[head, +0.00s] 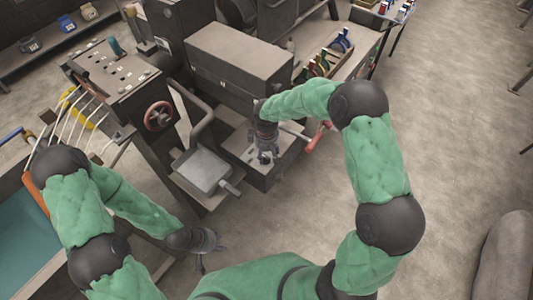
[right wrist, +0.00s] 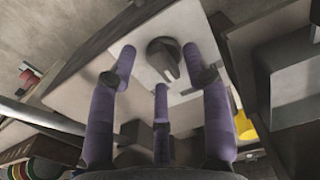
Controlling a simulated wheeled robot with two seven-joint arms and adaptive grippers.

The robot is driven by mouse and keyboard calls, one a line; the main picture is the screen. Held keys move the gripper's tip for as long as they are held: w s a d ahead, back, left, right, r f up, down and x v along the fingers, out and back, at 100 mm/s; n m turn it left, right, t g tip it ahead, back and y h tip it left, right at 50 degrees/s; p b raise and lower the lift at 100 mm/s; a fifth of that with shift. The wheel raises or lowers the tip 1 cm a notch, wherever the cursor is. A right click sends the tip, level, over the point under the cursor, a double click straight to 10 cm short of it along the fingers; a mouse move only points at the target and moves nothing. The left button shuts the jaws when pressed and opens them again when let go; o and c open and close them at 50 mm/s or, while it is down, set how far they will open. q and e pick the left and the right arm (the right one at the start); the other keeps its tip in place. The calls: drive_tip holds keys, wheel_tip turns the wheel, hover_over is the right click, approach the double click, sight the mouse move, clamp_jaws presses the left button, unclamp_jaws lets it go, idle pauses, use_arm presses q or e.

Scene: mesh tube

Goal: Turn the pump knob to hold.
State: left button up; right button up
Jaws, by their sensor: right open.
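A dark grey pump knob (right wrist: 165,55) with a raised grip bar sits on a pale plate (right wrist: 142,72) in the right wrist view. My right gripper (right wrist: 160,68) is open, and its purple fingers point toward the knob and spread around it. I cannot tell whether any finger touches the knob. In the head view the right gripper (head: 266,156) hangs over the pale top of a low machine block, and it hides the knob there. My left gripper (head: 219,244) is low in front of the machine, away from the knob. Its fingers are too small to read.
A red-handled lever (head: 317,137) sticks out right of the right gripper. A square metal box (head: 203,171) with a handle and a red handwheel (head: 159,116) lie to the left. A large grey housing (head: 239,57) stands behind.

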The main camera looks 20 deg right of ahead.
wheel_tip(320, 180, up, 12)
idle(0.6)
idle(0.5)
